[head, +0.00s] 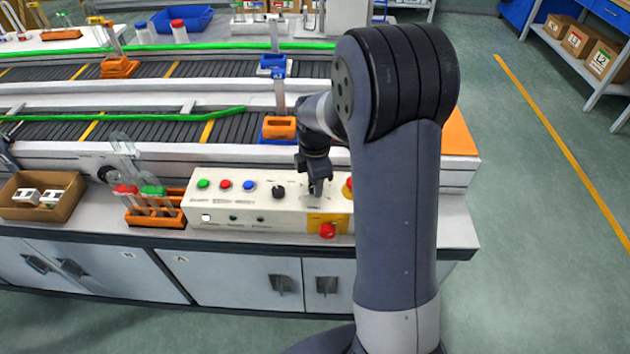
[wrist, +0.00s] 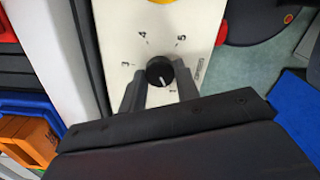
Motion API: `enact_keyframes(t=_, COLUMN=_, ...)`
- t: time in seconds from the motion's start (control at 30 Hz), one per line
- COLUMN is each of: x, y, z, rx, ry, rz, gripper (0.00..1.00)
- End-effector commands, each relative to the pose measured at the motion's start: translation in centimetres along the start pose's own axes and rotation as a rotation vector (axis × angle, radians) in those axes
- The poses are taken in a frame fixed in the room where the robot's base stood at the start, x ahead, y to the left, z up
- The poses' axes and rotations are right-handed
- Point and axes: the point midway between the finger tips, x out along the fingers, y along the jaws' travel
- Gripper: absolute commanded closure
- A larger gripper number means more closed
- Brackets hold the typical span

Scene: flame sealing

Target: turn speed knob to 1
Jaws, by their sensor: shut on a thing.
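The speed knob (wrist: 158,70) is round and black, on a cream panel with a printed dial around it. In the wrist view the figures 3, 4 and 5 show; the lower part of the dial is partly hidden by my gripper. A white pointer line on the knob points down and slightly right, toward a partly hidden mark that looks like 1. My gripper (wrist: 160,77) has a finger on each side of the knob and is shut on it. In the head view my gripper (head: 317,190) points down onto the control panel (head: 235,207) and hides this knob.
Left of my gripper are another black knob (head: 278,191) and green, red and blue buttons. An orange tube rack (head: 155,212) stands left; conveyors run behind.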

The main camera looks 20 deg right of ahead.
Motion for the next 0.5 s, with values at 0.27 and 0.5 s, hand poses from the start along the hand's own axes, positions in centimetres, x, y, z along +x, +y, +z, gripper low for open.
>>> enact_keyframes(t=0.27, x=-0.1, y=0.09, z=0.0, rx=-0.035, ry=0.0, rz=0.003, gripper=0.92)
enact_keyframes(t=0.5, x=-0.1, y=0.09, z=0.0, rx=-0.036, ry=-0.001, rz=0.003, gripper=0.92)
